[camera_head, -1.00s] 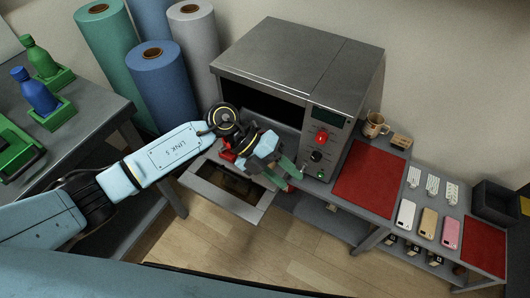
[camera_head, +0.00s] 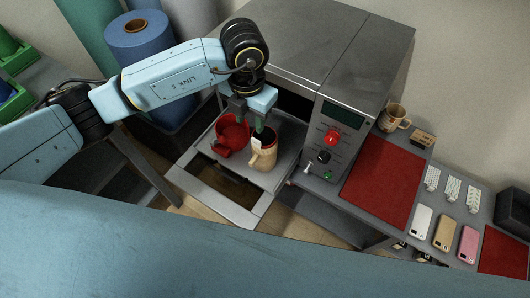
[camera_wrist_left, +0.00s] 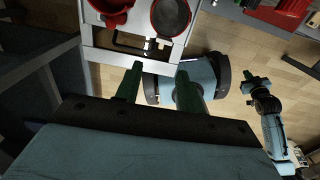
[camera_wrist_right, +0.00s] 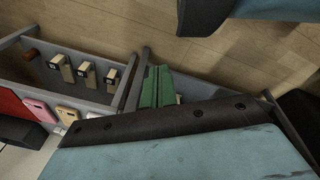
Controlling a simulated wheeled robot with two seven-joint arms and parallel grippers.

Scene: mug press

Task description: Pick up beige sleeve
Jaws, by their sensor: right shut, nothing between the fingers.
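A beige, open-topped cylinder (camera_head: 264,155) with a dark inside and a white patch stands on the pulled-out press drawer; I cannot tell whether it is a bare sleeve or one around a mug. A red cup-like piece (camera_head: 228,140) is left of it. In the left wrist view, a round dark-bottomed piece with a reddish rim (camera_wrist_left: 171,16) and a red piece (camera_wrist_left: 111,14) show at the top edge. My left gripper (camera_head: 250,121) is just above and behind the beige cylinder, fingers apart and empty. My right gripper (camera_wrist_right: 157,87) is shut and empty, away from the press.
The grey press (camera_head: 330,70) stands behind the drawer. To its right are a red mat (camera_head: 384,180), a beige mug (camera_head: 393,117), a small box (camera_head: 422,138) and phone cases (camera_head: 444,233). Small tagged pieces (camera_wrist_right: 87,72) stand on a lower shelf. A blue roll (camera_head: 140,45) is behind my left arm.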

